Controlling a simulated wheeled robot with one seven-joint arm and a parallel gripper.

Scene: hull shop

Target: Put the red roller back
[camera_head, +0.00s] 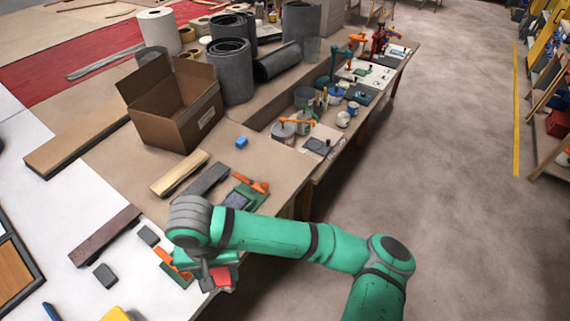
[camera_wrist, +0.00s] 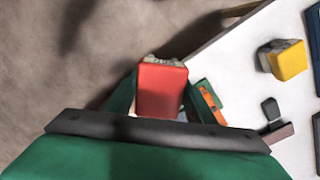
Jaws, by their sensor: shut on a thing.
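The red roller (camera_head: 221,277) is in my gripper (camera_head: 208,276), at the near edge of the workbench in the head view. In the wrist view the red thing (camera_wrist: 160,88) shows as a red block-like face with a greyish far end, between the two green fingers of my gripper (camera_wrist: 157,100). The fingers are shut on it, one on each side. It appears held above the bench edge, with floor showing beyond it. My arm hides part of the bench around the gripper. I cannot make out a place marked for the roller.
An open cardboard box (camera_head: 172,108) and grey rolls (camera_head: 231,72) stand on the bench. A blue cube (camera_head: 242,142), wooden strips (camera_head: 179,173) and orange-handled tools (camera_head: 252,184) lie nearer. A yellow block (camera_wrist: 286,60) shows in the wrist view. Floor (camera_head: 450,170) to the right is clear.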

